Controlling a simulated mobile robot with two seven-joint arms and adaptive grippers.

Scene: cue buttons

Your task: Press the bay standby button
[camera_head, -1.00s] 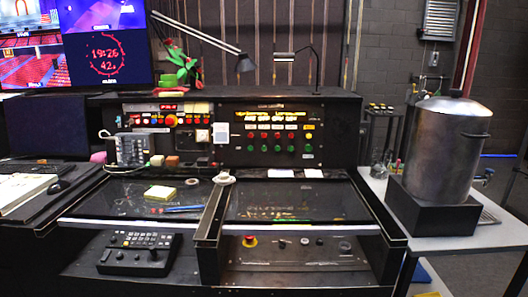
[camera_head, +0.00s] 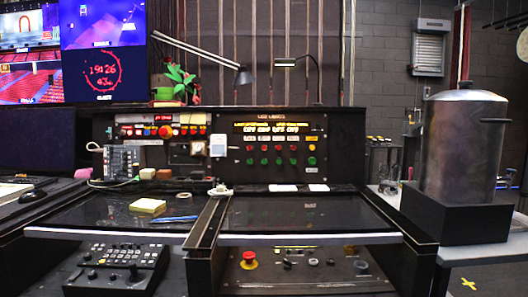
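A cue light panel (camera_head: 222,174) stands upright on the back of the black desk. It carries an amber lit display (camera_head: 272,127), a row of red buttons (camera_head: 279,150) and a row of green buttons (camera_head: 279,161) below. An amber button (camera_head: 311,139) sits at the right end, above a red and a green one. The lettering is too small for me to tell which button is the bay standby. Neither of my grippers shows in the view.
A desk lamp (camera_head: 243,76) leans over the console. A control box (camera_head: 118,268) with a joystick sits at lower left, and a red knob (camera_head: 249,256) is on the lower front panel. A large metal urn (camera_head: 462,148) stands at right. The dark desktop before the panel is mostly clear.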

